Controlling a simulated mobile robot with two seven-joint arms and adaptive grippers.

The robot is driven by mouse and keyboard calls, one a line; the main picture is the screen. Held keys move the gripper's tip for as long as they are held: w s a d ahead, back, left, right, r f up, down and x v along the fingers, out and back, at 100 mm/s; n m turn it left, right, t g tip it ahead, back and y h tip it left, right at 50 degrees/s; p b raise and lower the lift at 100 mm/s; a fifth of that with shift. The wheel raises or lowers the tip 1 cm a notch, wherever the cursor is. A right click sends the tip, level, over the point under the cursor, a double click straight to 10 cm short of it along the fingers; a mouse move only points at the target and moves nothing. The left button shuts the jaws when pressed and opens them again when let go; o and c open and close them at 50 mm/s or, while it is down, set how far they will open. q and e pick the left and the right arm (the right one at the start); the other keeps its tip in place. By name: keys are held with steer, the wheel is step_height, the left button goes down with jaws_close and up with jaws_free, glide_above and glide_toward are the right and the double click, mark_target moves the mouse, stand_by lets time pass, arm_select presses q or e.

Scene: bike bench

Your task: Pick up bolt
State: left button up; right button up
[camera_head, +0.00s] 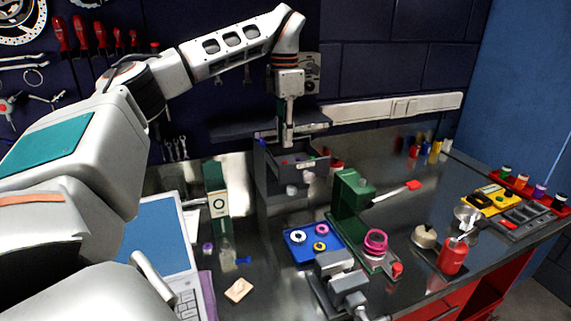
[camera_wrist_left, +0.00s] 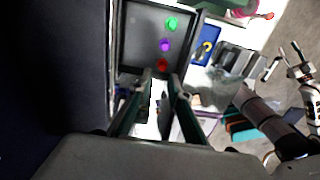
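My left gripper (camera_head: 288,143) points down over an open grey drawer (camera_head: 318,171) of a small dark cabinet. In the left wrist view, the gripper (camera_wrist_left: 162,77) has its two fingers apart, with nothing seen held between the tips. Beyond the tips, the drawer (camera_wrist_left: 137,43) holds a small green piece (camera_wrist_left: 171,24), a purple piece (camera_wrist_left: 165,46) and a red piece (camera_wrist_left: 162,64) in a rough row. The red one is nearest the fingertips. The pieces are too small to tell which is the bolt. I cannot make out my right gripper.
A blue tray (camera_head: 297,258) with rings, a green press (camera_head: 348,205) and a grey vise (camera_head: 340,270) stand in front of the cabinet. A red bottle (camera_head: 453,256) and a yellow meter (camera_head: 492,199) are at the right. A laptop (camera_head: 156,240) is at the left.

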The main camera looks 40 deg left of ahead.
mark_target(285, 162)
arm_select(q)
steer(key=f, duration=0.7)
steer(key=shift+s+d+f, duration=0.15)
steer(key=shift+d+f, duration=0.05)
jaws_close()
